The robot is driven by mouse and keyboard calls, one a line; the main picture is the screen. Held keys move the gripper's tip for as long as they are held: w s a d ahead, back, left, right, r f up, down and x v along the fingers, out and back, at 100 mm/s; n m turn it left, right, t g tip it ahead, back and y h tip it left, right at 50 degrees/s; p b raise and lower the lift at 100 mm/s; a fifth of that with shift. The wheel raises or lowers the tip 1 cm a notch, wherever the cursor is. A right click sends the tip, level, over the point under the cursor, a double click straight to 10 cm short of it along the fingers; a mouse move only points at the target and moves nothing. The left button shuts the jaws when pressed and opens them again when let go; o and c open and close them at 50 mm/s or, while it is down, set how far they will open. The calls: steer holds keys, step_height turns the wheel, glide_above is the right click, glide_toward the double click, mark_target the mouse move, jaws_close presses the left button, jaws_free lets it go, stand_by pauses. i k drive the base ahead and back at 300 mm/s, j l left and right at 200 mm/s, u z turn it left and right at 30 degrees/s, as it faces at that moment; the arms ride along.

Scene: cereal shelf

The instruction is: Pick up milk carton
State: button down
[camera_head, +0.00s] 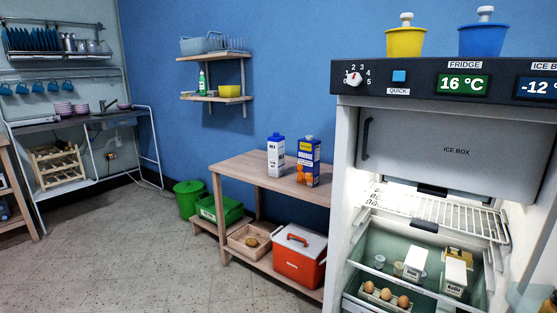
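The milk carton (276,157) is white with a blue top and dark lettering. It stands upright on the top of a wooden side table (240,168) against the blue wall. A blue and orange juice carton (309,161) stands upright just to its right. The milk carton is in plain view. My gripper is not in view.
An open fridge (345,160) fills the right side, with an ice box (455,150), a wire rack and eggs inside. A red cooler (300,255) and wooden tray (245,243) sit on the table's lower shelf. Green bins stand left of it. The floor (140,260) in front is clear.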

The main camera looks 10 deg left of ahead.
mark_target(276, 143)
steer(key=i+j, duration=0.15)
steer(key=i, duration=0.35)
steer(key=i+j, duration=0.15)
steer(key=i, duration=0.35)
steer(key=i+j, duration=0.15)
steer(key=i, duration=0.35)
steer(key=i+j, duration=0.15)
steer(key=i, duration=0.35)
steer(key=i+j+z, duration=0.1)
steer(key=i, duration=0.4)
